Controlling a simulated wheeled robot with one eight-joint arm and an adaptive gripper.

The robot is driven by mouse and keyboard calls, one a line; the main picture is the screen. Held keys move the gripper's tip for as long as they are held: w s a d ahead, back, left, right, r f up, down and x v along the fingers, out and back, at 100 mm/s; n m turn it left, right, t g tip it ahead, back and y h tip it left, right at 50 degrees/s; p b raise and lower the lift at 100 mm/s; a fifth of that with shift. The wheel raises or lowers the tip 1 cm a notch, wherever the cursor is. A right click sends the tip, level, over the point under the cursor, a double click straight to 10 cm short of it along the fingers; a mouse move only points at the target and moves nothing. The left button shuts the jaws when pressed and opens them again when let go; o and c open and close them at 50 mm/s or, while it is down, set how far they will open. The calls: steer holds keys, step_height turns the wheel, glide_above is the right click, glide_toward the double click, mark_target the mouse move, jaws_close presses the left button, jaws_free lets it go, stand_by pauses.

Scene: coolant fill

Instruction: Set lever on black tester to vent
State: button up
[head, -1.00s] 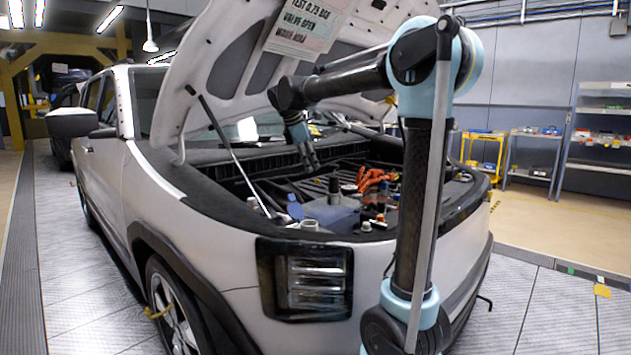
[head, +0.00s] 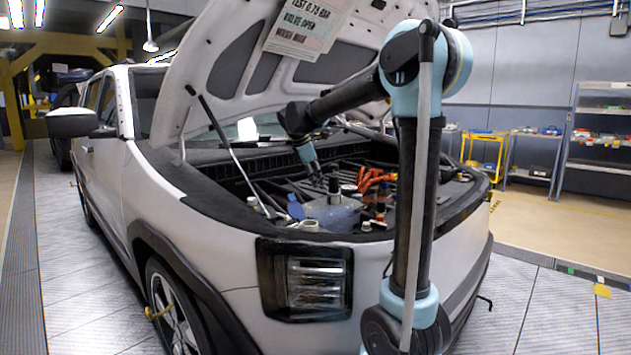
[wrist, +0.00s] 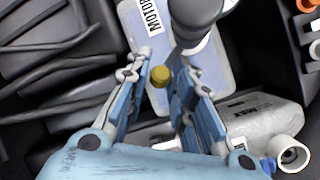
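The black tester (head: 335,185) stands upright on the grey-blue tank (head: 335,215) in the engine bay. In the wrist view it is a dark, rounded cylinder (wrist: 197,18) at top centre. A small brass-yellow knob (wrist: 160,76) shows just below the tester; I cannot tell for sure whether it is the lever's end. My gripper (wrist: 160,82) is open, its two blue fingers on either side of the knob, with no clear contact. In the head view my gripper (head: 314,172) is just left of the tester. The lever's setting cannot be read.
The raised hood (head: 235,60) hangs over the bay, with a prop rod (head: 225,145) left of my gripper. Orange cables (head: 373,178) lie right of the tester. A white-rimmed port (wrist: 291,155) shows lower right in the wrist view. Dark hoses (wrist: 60,60) run at left.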

jaws_close()
steer(key=shift+d+r+m+y, duration=0.15)
steer(key=shift+d+r+y, duration=0.15)
steer(key=shift+y, duration=0.3)
steer(key=shift+d+r+m+y, duration=0.15)
steer(key=shift+d+y, duration=0.15)
steer(key=shift+y, duration=0.3)
steer(key=o, duration=0.6)
jaws_free()
steer(key=shift+o, duration=0.2)
steer(key=shift+s, duration=0.1)
steer(key=v, duration=1.2)
steer(key=shift+s+f, duration=0.15)
